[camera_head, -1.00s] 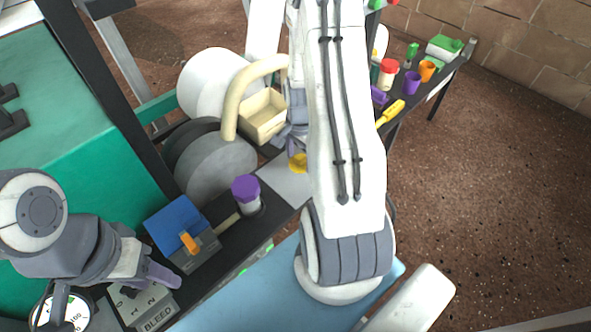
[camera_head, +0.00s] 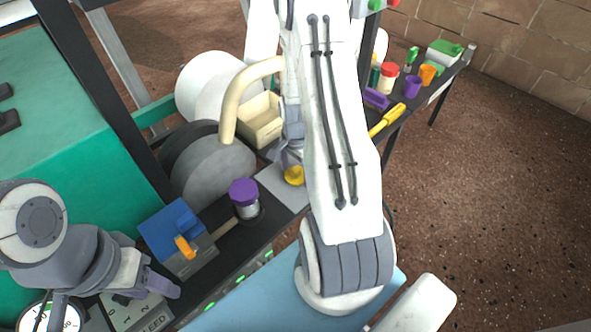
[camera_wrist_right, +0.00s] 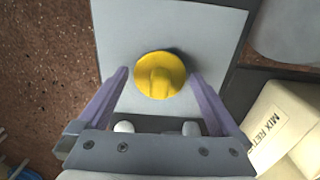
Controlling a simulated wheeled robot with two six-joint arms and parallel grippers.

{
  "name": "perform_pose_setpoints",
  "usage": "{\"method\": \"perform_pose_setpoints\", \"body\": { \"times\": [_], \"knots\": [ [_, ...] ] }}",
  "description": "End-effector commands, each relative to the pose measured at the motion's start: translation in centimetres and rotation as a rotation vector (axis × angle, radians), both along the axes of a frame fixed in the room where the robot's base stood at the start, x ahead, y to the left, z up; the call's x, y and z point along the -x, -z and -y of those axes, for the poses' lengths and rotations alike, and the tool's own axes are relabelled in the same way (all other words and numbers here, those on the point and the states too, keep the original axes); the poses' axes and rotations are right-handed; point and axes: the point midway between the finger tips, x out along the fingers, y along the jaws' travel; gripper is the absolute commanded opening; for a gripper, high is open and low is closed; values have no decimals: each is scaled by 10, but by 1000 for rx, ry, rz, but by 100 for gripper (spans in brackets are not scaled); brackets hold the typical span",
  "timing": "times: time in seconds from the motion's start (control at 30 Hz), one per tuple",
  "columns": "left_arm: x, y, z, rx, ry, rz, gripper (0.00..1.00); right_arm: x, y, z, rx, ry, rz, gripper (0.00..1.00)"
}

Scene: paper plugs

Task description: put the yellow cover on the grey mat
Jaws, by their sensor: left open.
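The yellow cover (camera_head: 294,176) is a round disc with a raised grip. It lies on the grey mat (camera_head: 275,183), and the right wrist view shows the cover (camera_wrist_right: 160,76) with bare mat (camera_wrist_right: 205,30) around it. My right gripper (camera_head: 290,157) is over the mat, partly hidden by my right arm in the head view. In the wrist view my right gripper (camera_wrist_right: 159,72) has its purple fingers apart on both sides of the cover, with gaps. My left gripper (camera_head: 163,286) is open and empty at the lower left, beside the blue-topped box.
A purple-capped jar (camera_head: 245,198) and a blue-topped box (camera_head: 178,238) with an orange lever stand nearer on the dark bench. A cream bin (camera_head: 262,120) and grey rolls (camera_head: 212,165) are behind the mat. A yellow-handled tool (camera_head: 387,119) lies to the right.

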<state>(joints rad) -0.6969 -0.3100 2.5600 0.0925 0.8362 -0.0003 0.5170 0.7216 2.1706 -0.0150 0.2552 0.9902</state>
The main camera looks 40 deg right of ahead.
Motion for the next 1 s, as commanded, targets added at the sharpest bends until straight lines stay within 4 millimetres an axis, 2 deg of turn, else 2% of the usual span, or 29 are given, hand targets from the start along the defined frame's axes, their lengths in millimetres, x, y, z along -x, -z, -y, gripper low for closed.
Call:
{"method": "perform_pose_setpoints", "body": {
  "times": [0.17,0.27,0.37,0.7,0.83,1.0],
  "knots": [
    [0,0,0,0,0,0,50,0,-1,0,0,0,0,100],
    [0,-4,0,0,0,0,50,0,-8,0,1,0,1,100],
    [0,-12,0,0,0,0,50,-1,-24,0,2,0,3,100],
    [0,-43,0,0,0,0,50,-1,-96,0,2,0,2,100],
    [0,-49,0,0,0,0,50,-1,-114,0,1,0,2,100],
    [0,-52,0,0,0,0,50,-1,-123,0,0,0,0,100]
  ]
}}
